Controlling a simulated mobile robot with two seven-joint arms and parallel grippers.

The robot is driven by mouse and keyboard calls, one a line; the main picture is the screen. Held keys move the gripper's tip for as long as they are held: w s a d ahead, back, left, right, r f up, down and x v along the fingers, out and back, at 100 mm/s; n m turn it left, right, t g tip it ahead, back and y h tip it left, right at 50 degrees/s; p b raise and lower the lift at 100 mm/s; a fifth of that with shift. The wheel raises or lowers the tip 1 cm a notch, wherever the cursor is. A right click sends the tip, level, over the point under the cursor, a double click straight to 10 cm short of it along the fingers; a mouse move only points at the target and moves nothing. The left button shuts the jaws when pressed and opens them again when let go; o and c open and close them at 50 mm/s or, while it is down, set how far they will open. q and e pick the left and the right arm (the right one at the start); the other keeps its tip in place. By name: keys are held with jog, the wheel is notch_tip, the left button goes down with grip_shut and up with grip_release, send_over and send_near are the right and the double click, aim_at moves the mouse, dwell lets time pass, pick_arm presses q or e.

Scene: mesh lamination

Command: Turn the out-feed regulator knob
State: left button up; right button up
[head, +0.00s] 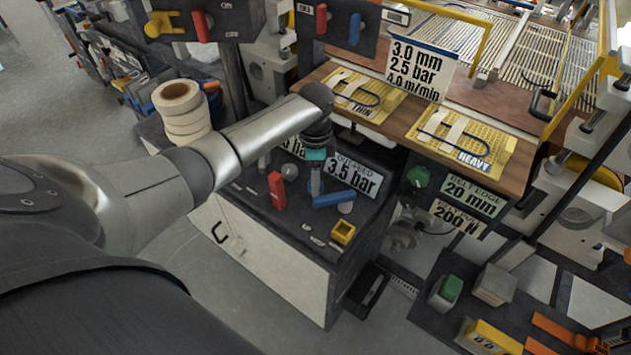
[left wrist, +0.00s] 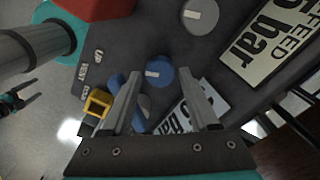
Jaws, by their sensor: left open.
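The out-feed regulator knob (left wrist: 160,74) is a round blue knob with a white mark, in the left wrist view. It appears between the fingertips of my open left gripper (left wrist: 160,80). I cannot tell whether the fingers touch it or how deep they reach. In the head view my left gripper (head: 316,180) points down at the dark panel (head: 262,218) and hides the knob. The out-feed sign (head: 352,178), reading 3.5 bar, stands behind it.
A grey knob (left wrist: 200,16) is at the top of the left wrist view. Around the gripper are a red lever (head: 277,191), a blue lever (head: 334,199) and a yellow block (head: 343,232). White tape rolls (head: 182,108) stand left, near my forearm.

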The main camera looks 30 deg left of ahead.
pick_arm(q)
jog(key=shift+f, duration=0.7)
grip_shut()
